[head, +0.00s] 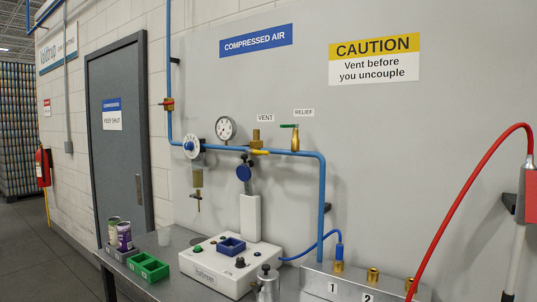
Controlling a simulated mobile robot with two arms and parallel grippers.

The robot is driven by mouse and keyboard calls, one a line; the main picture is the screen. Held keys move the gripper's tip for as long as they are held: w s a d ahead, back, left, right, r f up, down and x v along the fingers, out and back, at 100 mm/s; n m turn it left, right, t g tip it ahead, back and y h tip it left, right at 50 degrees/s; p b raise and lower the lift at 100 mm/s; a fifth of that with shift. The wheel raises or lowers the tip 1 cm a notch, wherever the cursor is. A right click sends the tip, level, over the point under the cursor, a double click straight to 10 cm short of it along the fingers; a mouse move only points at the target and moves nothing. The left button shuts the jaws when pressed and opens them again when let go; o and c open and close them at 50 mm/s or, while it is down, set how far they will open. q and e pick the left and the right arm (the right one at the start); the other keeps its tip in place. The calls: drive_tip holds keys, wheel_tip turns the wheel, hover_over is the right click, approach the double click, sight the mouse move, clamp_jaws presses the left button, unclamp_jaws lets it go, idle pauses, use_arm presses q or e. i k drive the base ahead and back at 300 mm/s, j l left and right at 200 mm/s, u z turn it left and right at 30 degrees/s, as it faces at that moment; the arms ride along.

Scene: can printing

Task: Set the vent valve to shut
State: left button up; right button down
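The vent valve (257,139) is a brass fitting on the blue pipe, just below and left of the VENT label (265,118). Its yellow lever (260,152) points right, lying roughly along the horizontal pipe. I cannot tell from this small view whether that means open or shut. Neither of my grippers shows in the head view, and nothing touches the lever.
A relief valve (295,138) with a green lever stands right of the vent valve. A pressure gauge (225,128) and a round blue-and-white regulator knob (192,146) are to its left. A white bench machine (215,265) stands below. A red hose (465,190) arcs at right.

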sight(259, 152)
drive_tip(key=i+j, duration=0.7)
drive_tip(key=i+j+z, duration=0.05)
drive_tip(key=j, duration=0.05)
